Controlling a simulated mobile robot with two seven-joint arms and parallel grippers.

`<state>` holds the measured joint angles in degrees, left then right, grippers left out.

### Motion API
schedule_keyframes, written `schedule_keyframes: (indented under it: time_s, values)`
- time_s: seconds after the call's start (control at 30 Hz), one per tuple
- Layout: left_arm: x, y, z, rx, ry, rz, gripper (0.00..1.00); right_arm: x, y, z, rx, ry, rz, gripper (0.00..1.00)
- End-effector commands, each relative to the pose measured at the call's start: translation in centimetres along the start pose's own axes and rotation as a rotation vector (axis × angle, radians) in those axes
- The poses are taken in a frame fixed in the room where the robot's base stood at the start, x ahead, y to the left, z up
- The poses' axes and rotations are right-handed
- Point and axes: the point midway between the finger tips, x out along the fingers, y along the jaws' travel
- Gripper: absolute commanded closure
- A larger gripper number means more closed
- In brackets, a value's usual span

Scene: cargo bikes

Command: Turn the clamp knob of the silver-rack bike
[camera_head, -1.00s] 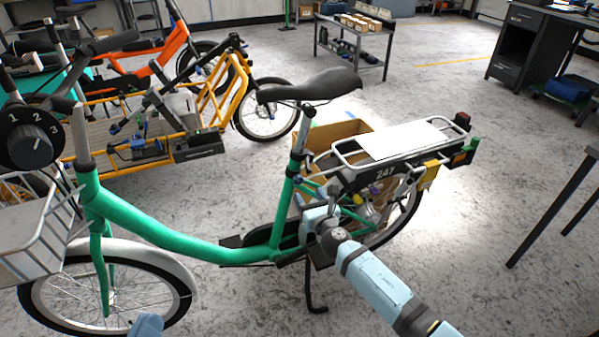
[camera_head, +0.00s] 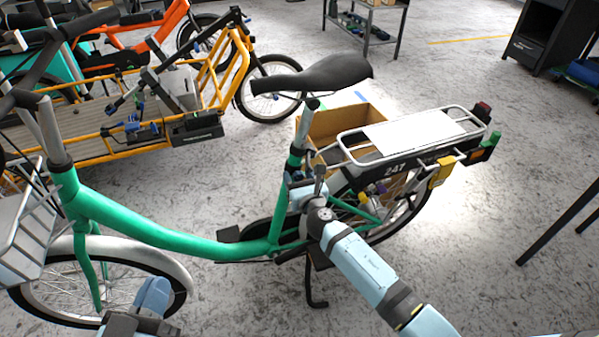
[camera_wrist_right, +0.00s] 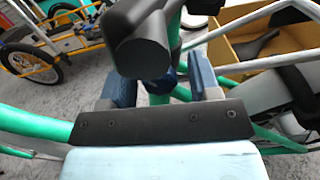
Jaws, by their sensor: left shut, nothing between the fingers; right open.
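The silver-rack bike has a green frame (camera_head: 170,237), a black saddle (camera_head: 315,76) and a silver rear rack (camera_head: 470,123) marked 247. A dark clamp collar (camera_head: 296,160) sits on its seat tube below the saddle. My right gripper (camera_head: 297,197) is open at the seat tube. In the right wrist view its blue fingers (camera_wrist_right: 163,90) stand either side of the green tube, with a small dark blue part (camera_wrist_right: 181,75) between them. A blunt black piece (camera_wrist_right: 140,50) hides part of this; I cannot tell whether it is the knob. My left gripper (camera_head: 152,297) is shut and empty, low at left near the front wheel.
An orange-yellow cargo bike (camera_head: 205,85) stands behind at left. A cardboard box (camera_head: 345,122) is on the floor behind the rear rack. A grey trolley (camera_head: 368,30) stands at the back. The floor at right is mostly clear.

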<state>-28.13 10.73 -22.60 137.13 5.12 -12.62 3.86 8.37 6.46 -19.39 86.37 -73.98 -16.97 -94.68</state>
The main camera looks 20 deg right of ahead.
Motion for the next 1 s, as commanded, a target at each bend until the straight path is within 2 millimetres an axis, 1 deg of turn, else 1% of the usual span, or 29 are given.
schedule_keyframes:
  time_s: [0.23, 0.27, 0.3, 0.37, 0.4, 0.47, 0.57, 0.63, 0.77, 0.9, 1.0]
  values:
    - [-0.1, 0.0, 0.0, 0.002, -0.001, 0.002, 1.0, 0.0, 0.0, 0.0, 0.0, 0.0, 0.0, 0.43]
    - [-0.1, 0.0, 0.0, 0.002, -0.001, 0.002, 1.0, 0.0, 0.0, 0.0, 0.0, 0.0, 0.0, 0.48]
    - [-0.1, 0.0, 0.0, 0.002, -0.001, 0.001, 1.0, 0.0, 0.0, 0.0, 0.0, 0.0, 0.0, 0.57]
    - [-0.1, 0.0, 0.0, 0.002, -0.001, 0.001, 1.0, 0.0, 0.0, 0.0, 0.0, 0.0, 0.0, 0.71]
    - [-0.1, 0.0, 0.0, 0.002, -0.001, 0.001, 1.0, 0.0, 0.0, 0.0, 0.0, 0.0, 0.0, 0.8]
    - [-0.1, -0.1, 0.0, 0.003, -0.001, 0.001, 1.0, 0.0, 0.0, 0.0, 0.0, 0.0, 0.0, 0.93]
    - [-0.1, -0.1, 0.1, 0.003, -0.001, 0.0, 1.0, 0.0, 0.0, 0.0, 0.004, 0.0, 0.0, 0.93]
    - [-0.1, -0.1, 0.2, 0.001, 0.0, 0.0, 1.0, 0.0, 0.0, -0.1, 0.038, 0.0, 0.0, 0.93]
    - [-0.2, 0.1, 0.1, -0.009, 0.03, 0.008, 1.0, 0.0, 0.0, -0.2, 0.198, -0.001, 0.0, 0.93]
    - [-0.2, 0.7, -1.3, -0.02, 0.09, 0.028, 1.0, 0.0, -0.1, -0.1, 0.383, -0.002, -0.001, 0.93]
    - [0.0, 1.1, -2.2, -0.022, 0.12, 0.041, 1.0, 0.0, -0.1, 0.0, 0.457, -0.001, -0.001, 0.93]
